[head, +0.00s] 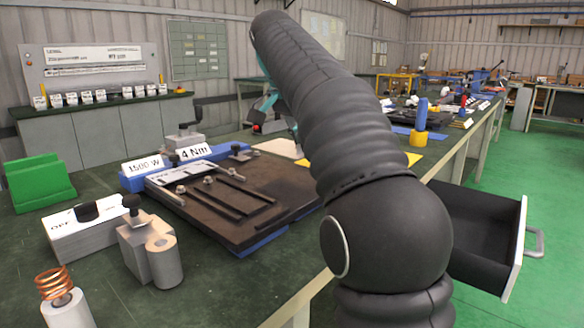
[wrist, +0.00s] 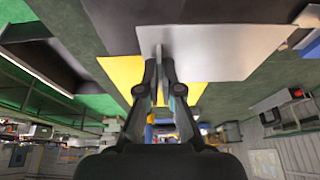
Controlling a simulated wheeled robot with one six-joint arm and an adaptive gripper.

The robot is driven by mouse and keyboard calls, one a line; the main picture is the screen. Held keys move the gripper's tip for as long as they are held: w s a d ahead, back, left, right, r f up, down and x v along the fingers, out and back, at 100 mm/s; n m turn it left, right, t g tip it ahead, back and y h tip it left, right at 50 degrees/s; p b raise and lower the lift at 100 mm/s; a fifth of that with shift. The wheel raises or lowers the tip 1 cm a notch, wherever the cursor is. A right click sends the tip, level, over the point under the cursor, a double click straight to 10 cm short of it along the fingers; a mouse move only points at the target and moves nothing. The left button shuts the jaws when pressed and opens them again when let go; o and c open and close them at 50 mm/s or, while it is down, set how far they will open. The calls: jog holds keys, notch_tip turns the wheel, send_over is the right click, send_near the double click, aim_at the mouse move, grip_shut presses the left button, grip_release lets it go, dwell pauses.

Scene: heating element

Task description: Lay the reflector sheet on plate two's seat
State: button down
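In the wrist view a thin grey metallic sheet (wrist: 225,52), which looks like the reflector sheet, spreads flat to the right of my gripper (wrist: 159,66). My fingers are close together around a thin upright grey tab (wrist: 158,48) at the sheet's left part. A dark plate (head: 248,225) with bars and knobs sits on a blue base on the bench. A dark plate edge also shows beyond the sheet in the wrist view (wrist: 190,10). I cannot tell which plate is plate two; its seat is not clearly visible.
A yellow mat (wrist: 124,74) lies below the gripper. An open drawer (head: 480,230) sticks out at the bench's right. A white block (head: 85,235), a clamp block (head: 140,240), a green holder (head: 40,182) and a copper coil (head: 53,283) stand at the left.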

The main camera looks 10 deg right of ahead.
aim_at(288, 155)
jog(key=shift+a+f, duration=0.4)
jog(key=shift+a, duration=0.2)
jog(key=shift+a+f, duration=0.35)
jog(key=shift+a, duration=0.25)
jog(key=shift+f+b, duration=0.8)
jog(key=shift+f, duration=1.1)
jog(key=shift+f, duration=0.2)
jog(key=c, duration=1.3)
grip_release()
